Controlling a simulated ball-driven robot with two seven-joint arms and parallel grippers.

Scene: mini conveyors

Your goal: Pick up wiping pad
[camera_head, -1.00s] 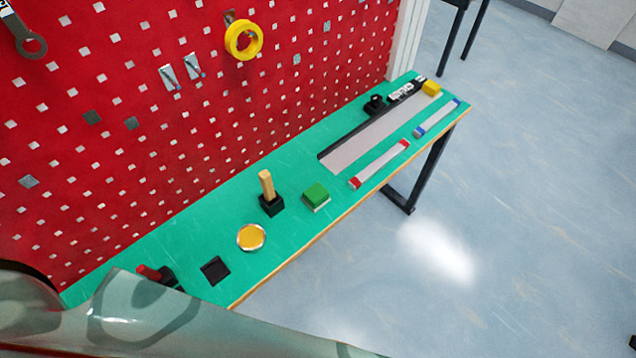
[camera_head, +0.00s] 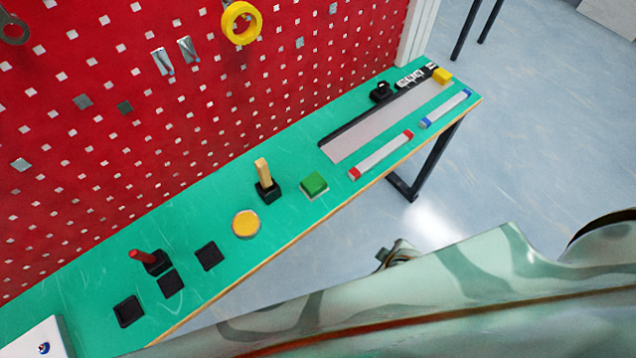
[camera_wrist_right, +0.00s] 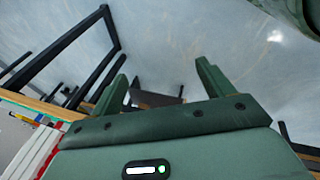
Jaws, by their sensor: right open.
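A small green block with a pale underside (camera_head: 314,185), which looks like the wiping pad, lies on the green bench top near its front edge in the head view. My right gripper (camera_wrist_right: 160,80) is open in the right wrist view, with nothing between its two fingers, which point out over the floor. My pale green arm crosses the lower right of the head view, apart from the pad. The pad cannot be made out in the wrist view. My left gripper is in neither view.
On the bench (camera_head: 230,190) stand a wooden-handled tool in a black holder (camera_head: 265,182), a round yellow disc (camera_head: 246,223), a red-handled item (camera_head: 146,258) and a grey conveyor strip (camera_head: 385,123). The red pegboard (camera_head: 200,100) rises behind. Open floor lies in front.

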